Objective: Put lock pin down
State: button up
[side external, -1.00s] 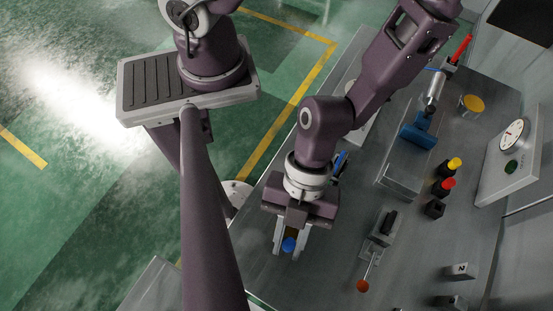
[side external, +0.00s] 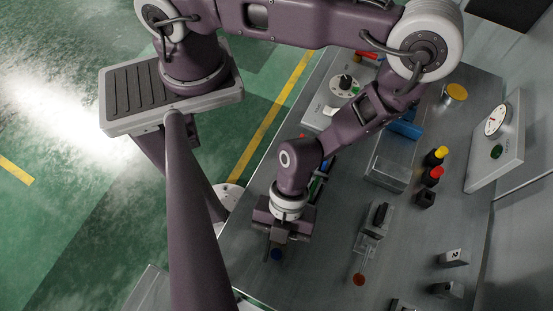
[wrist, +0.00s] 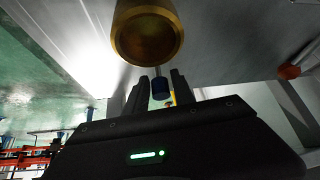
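The lock pin, seen as a blue-ended piece (side external: 276,254), is at the tips of my gripper (side external: 277,250) above the left part of the grey table. In the wrist view, the blue piece (wrist: 160,88) sits between the two dark fingers of my gripper (wrist: 161,90), which appear closed on it. The pin's far end is hidden, and I cannot tell whether it touches the table.
A brass cylinder (wrist: 147,35) looms just past the fingers in the wrist view. Red (side external: 432,176) and yellow (side external: 438,155) buttons are farther right. The grey table (side external: 325,250) between is bare.

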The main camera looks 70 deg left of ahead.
jog(key=shift+o, duration=0.7)
